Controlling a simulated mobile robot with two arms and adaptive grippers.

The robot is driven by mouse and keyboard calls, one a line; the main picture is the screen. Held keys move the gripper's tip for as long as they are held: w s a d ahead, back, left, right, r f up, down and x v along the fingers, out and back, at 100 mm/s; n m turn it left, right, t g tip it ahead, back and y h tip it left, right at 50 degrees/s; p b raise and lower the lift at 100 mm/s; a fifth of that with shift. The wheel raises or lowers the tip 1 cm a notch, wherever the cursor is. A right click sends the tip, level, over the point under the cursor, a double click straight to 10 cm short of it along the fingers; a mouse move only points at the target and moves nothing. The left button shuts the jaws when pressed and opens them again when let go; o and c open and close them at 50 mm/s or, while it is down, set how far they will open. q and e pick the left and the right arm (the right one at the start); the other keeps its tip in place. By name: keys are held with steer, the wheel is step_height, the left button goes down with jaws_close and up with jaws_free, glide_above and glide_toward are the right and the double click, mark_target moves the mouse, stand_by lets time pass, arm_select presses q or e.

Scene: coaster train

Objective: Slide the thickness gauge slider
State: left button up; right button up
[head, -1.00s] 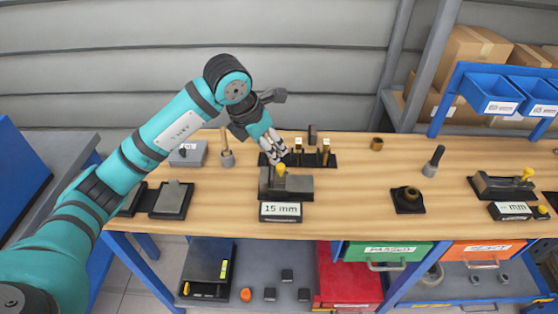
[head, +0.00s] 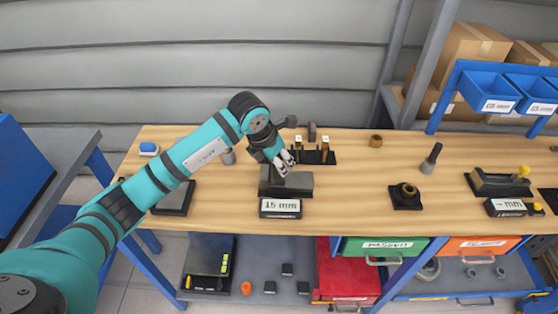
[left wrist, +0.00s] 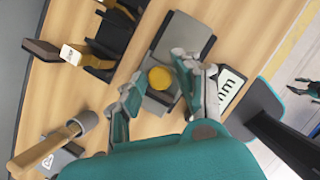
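The gauge is a dark block (head: 298,186) at the front middle of the bench, with a display reading 15 mm (head: 280,208). In the left wrist view its round yellow knob (left wrist: 160,78) stands up from the grey slider. My left gripper (head: 283,166) is over the block and hides the knob in the head view. In the left wrist view my left gripper (left wrist: 162,72) is open, with its fingers on either side of the knob; I cannot tell whether they touch it. What may be my right gripper (left wrist: 305,86) shows small at that view's right edge.
A similar gauge (head: 488,182) with a yellow knob sits at the right. A black rack with pegs (head: 322,156) stands behind the block. A dark plate (head: 174,198) lies left. A ring on a base (head: 406,194) is right, with bare wood between.

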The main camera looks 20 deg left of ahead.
mark_target(292, 180)
arm_select(q)
jaws_close()
steer(key=d+b, duration=0.1)
steer(key=w+d, duration=0.1)
steer(key=d, duration=0.1)
steer(key=shift+d+b, duration=0.15)
steer(key=shift+b, duration=0.2)
steer(key=shift+d, duration=0.15)
steer(key=shift+o, duration=1.9)
jaws_free()
steer(key=v, duration=1.2)
